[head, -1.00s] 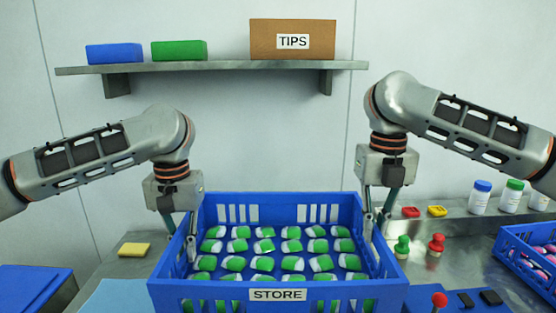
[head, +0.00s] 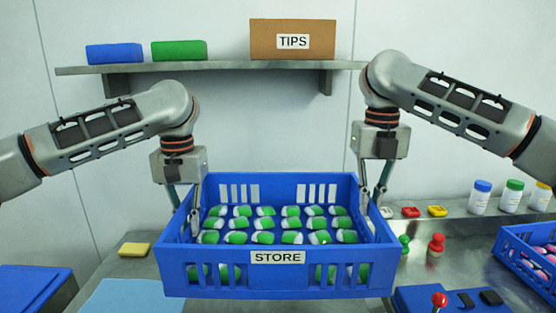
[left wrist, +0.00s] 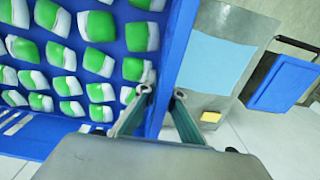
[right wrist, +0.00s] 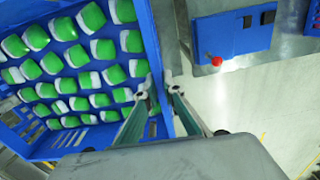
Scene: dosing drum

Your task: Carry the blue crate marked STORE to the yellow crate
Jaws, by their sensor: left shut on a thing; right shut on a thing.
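The blue crate marked STORE (head: 277,279) hangs between my two grippers, above the steel bench. It holds rows of green-and-white packs (head: 264,237). My left gripper (head: 193,228) is shut on its left wall; the left wrist view shows the fingertips (left wrist: 162,93) on either side of that wall. My right gripper (head: 371,210) is shut on its right wall, and the right wrist view shows the fingertips (right wrist: 158,92) astride it. The yellow crate is not in view.
A second blue crate (head: 512,257) with pink items stands at the right. Bottles (head: 481,197), a red knob figure (head: 436,245) and a blue control box (head: 420,299) are on the bench. A shelf (head: 220,67) with boxes runs along the wall. A yellow sponge (head: 134,249) lies at the left.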

